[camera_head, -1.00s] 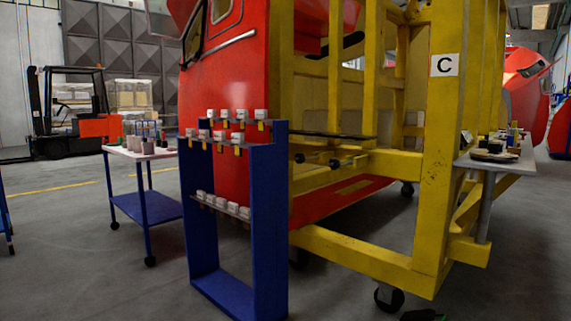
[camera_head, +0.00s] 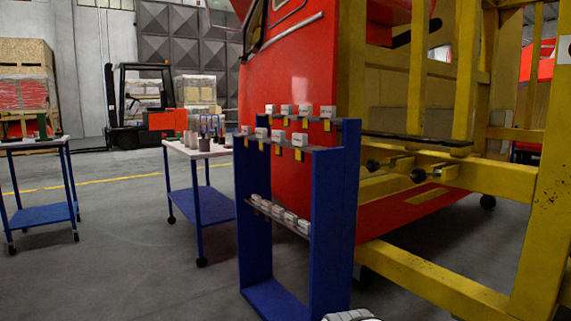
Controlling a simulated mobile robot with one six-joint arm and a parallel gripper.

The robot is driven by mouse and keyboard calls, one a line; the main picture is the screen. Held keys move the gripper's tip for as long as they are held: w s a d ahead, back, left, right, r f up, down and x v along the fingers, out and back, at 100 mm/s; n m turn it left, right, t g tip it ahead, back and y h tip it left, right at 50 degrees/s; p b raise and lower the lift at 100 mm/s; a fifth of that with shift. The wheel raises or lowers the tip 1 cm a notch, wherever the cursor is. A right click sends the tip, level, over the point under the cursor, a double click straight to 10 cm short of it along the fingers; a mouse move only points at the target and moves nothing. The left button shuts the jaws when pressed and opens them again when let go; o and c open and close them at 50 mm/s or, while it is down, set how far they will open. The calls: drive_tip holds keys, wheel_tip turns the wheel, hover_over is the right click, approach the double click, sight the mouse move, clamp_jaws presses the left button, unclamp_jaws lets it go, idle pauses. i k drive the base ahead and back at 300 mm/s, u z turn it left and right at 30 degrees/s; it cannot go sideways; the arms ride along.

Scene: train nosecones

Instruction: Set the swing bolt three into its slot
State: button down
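The yellow frame (camera_head: 404,271) stands at the right, in front of a red nosecone (camera_head: 290,75). Two dark-knobbed bolts, a left one (camera_head: 374,164) and a right one (camera_head: 420,175), stick out along its middle beam towards me. They look like swing bolts, but no number shows, so I cannot tell which is bolt three. Their slots are too small to make out. My gripper cannot be made out. A pale, dark-edged piece (camera_head: 350,315) at the bottom edge is cut off, and I cannot tell what it is.
A blue rack (camera_head: 334,225) with several white blocks stands close in front of the frame's left end. Behind it is a blue trolley (camera_head: 197,150), with another table (camera_head: 40,143) at the left. A forklift (camera_head: 140,110) stands farther back. Grey floor at the left front is clear.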

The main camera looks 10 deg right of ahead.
sight(382, 165)
drive_tip(key=z, duration=0.05)
drive_tip(key=i, duration=1.45)
drive_tip(key=z, duration=0.85)
drive_tip(key=k, duration=0.75)
drive_tip(key=z, duration=0.2)
drive_tip(key=i, duration=0.8)
drive_tip(key=u, duration=0.1)
